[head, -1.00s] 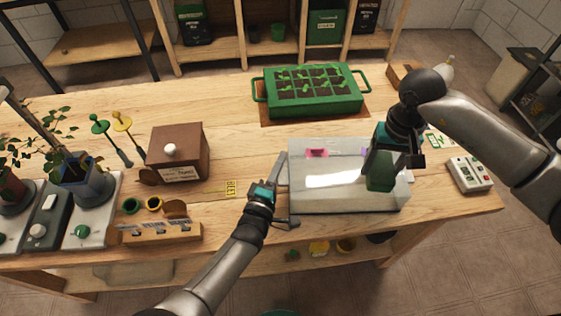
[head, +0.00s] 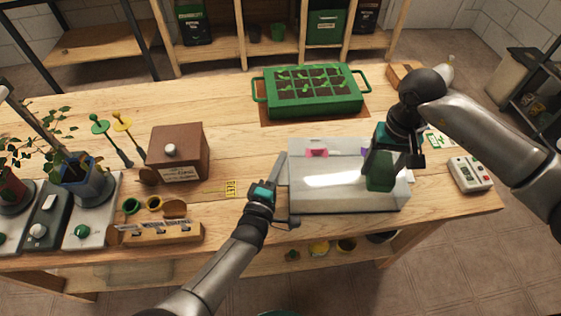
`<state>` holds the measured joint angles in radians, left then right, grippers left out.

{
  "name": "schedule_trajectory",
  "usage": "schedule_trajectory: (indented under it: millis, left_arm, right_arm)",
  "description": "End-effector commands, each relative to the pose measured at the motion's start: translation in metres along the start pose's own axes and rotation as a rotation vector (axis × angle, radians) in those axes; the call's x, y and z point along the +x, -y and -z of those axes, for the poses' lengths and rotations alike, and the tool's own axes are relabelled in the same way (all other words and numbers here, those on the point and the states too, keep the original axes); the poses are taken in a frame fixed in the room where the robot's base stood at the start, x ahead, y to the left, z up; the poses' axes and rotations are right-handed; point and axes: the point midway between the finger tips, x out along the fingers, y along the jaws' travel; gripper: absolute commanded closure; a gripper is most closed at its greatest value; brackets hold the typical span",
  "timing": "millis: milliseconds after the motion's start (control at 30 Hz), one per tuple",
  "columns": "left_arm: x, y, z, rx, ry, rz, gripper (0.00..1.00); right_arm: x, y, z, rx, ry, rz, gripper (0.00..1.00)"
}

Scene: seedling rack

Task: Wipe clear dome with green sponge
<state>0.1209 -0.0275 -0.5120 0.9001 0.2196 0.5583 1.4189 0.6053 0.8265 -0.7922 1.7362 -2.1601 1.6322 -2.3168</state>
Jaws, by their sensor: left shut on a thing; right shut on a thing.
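The clear dome (head: 335,192) is a boxy transparent cover on the front right of the wooden table, with a bright glare on its top. My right gripper (head: 382,168) is above its right side, shut on the green sponge (head: 379,184), which appears to touch the dome's top. My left gripper (head: 284,195) is at the dome's left edge, shut on the dome. Its fingertips are partly hard to make out. Pink and purple items (head: 317,152) show through or at the back of the dome.
A green seedling tray (head: 312,112) stands behind the dome. A brown box (head: 178,152) and a wooden label holder (head: 160,232) are to the left. A white keypad device (head: 468,174) lies at the right.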

Motion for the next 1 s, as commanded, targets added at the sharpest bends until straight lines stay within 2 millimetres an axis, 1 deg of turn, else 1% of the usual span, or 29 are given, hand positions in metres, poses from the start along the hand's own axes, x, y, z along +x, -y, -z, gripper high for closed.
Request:
schedule_trajectory:
  millis: [333,1000]
  left_arm:
    - [0.000,0.000,0.000,0.000,0.000,-0.001,1.00]
    - [0.000,0.000,0.000,0.000,0.000,-0.001,1.00]
  right_arm:
    - [0.001,0.000,0.000,0.000,0.000,0.000,0.78]
    - [0.014,0.000,0.000,0.000,0.001,0.000,0.78]
